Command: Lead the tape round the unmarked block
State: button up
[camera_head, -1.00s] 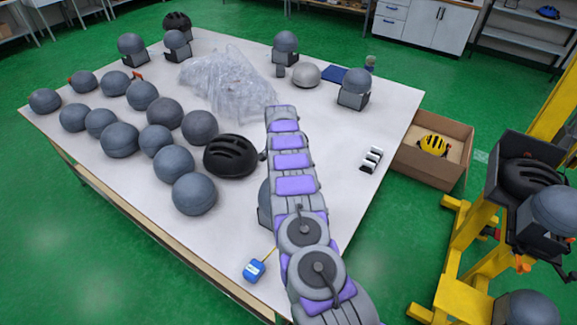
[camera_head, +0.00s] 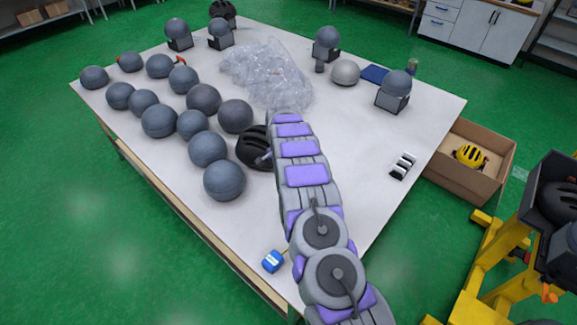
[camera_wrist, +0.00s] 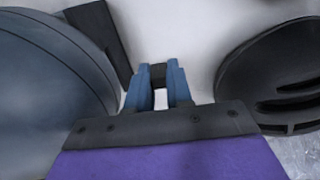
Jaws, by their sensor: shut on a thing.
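The blue tape measure (camera_head: 272,261) sits at the table's near edge. A short bit of yellow tape (camera_head: 284,251) runs from it toward my arm and out of sight. In the wrist view my gripper (camera_wrist: 158,76) has its blue fingers closed on a small dark piece (camera_wrist: 158,71), which looks like the tape's end. A black helmet (camera_wrist: 280,75) is at the right, also in the head view (camera_head: 250,150). The gripper is between them, apart from both.
Several grey balls (camera_head: 208,149) stand left of my arm. Crumpled clear plastic (camera_head: 268,72) lies beyond. Head forms on stands (camera_head: 394,90) line the back. A cardboard box (camera_head: 465,170) with a yellow helmet is at the right. The table right of my arm is mostly clear.

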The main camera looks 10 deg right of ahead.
jog(key=s+a+p, duration=0.2)
jog(key=s+a, duration=0.4)
jog(key=s, duration=0.1)
jog(key=s+d+p, duration=0.1)
jog(key=s+d, duration=0.2)
jog(key=s, duration=1.2)
jog(key=s+d, duration=0.5)
jog(key=d, duration=0.9)
jog(key=w+d, duration=0.9)
jog(key=d, duration=0.2)
jog(key=shift+d, duration=0.35)
